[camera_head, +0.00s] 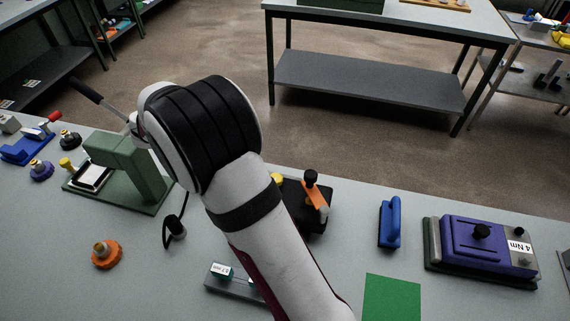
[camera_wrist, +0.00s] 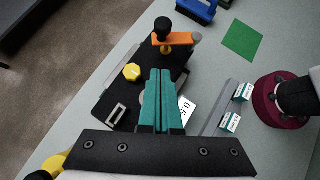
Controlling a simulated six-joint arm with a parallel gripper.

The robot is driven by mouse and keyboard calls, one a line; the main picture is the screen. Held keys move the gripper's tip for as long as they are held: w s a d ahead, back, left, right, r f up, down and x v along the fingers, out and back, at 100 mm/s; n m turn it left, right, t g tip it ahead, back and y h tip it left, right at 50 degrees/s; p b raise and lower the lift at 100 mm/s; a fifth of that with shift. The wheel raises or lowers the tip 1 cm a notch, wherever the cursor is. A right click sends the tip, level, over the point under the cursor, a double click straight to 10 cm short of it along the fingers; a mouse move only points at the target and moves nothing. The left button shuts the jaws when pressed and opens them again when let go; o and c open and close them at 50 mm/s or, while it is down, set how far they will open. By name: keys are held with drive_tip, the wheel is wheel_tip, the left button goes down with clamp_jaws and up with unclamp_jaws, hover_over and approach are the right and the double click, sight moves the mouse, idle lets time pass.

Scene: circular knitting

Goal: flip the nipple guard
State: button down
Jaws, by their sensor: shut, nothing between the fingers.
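A black fixture (camera_head: 318,222) stands on the table, partly hidden behind my arm in the head view; its plate also shows in the wrist view (camera_wrist: 115,88). On it is an orange lever (camera_wrist: 176,40) with a black knob (camera_wrist: 163,26) and a grey end piece. The lever also shows in the head view (camera_head: 317,194). I take this lever for the nipple guard, but cannot be sure. My gripper's teal fingers (camera_wrist: 159,74) are shut and empty, pointing over the fixture just short of the lever. Contact cannot be told. My gripper is hidden in the head view.
The fixture carries a yellow knob (camera_wrist: 132,72) and a metal bracket (camera_wrist: 117,114). A rail with labelled blocks (camera_wrist: 238,92) lies nearby.

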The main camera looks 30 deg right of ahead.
drive_tip(key=s+d+f, duration=0.2)
drive_tip(key=d+f, duration=0.1)
drive_tip(key=d, duration=0.4)
drive_tip(key=shift+d+f, duration=0.2)
drive_tip(key=shift+f, duration=0.15)
drive_tip(key=shift+d, duration=0.1)
drive_tip(key=shift+d+m+g, duration=0.25)
drive_tip(key=shift+m+g, duration=0.05)
drive_tip(key=shift+m, duration=0.2)
drive_tip(key=d+m, duration=0.1)
drive_tip(key=m+g+y, duration=0.1)
drive_tip(key=d+m+g, duration=0.1)
drive_tip(key=shift+w+d, duration=0.25)
drive_tip(key=shift+d, duration=0.1)
drive_tip(key=s+d+m+g+y, duration=0.3)
drive_tip(key=s+d+m+y, duration=0.1)
drive_tip(key=d+m, duration=0.3)
drive_tip(key=shift+d+m+g+y, duration=0.4)
drive_tip(key=shift+m+y, duration=0.3)
drive_tip(key=shift+y, duration=0.2)
